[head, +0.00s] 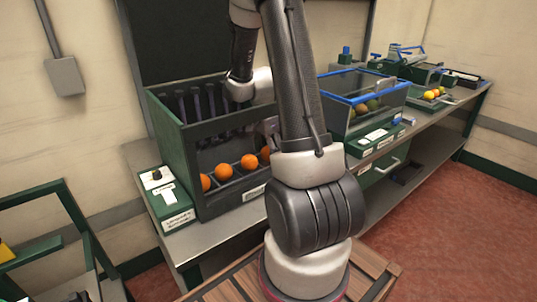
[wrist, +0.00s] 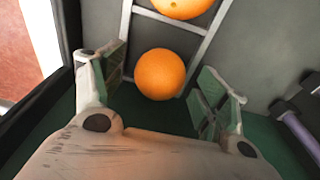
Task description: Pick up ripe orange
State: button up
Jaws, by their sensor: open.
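In the wrist view an orange (wrist: 160,74) lies between the two spread fingers of my gripper (wrist: 163,80), with gaps on both sides. My gripper is open and empty. A second orange (wrist: 182,5) is partly cut off at the top edge, beyond a pale crossbar. In the head view several oranges sit in a row along the lower front of a dark green case, among them one at the left end (head: 205,182) and one in the middle (head: 249,161). My arm hides part of the row and most of my gripper there.
The green case (head: 181,165) has upright dark slats at its back. A labelled control box (head: 168,205) stands to its left. A blue-rimmed bin (head: 352,98) with fruit is to the right on the bench (head: 444,116). Another tray with fruit (head: 432,94) stands farther right.

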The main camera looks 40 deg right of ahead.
jog(key=c, duration=1.1)
jog(key=shift+r, duration=0.1)
jog(key=shift+c, duration=0.2)
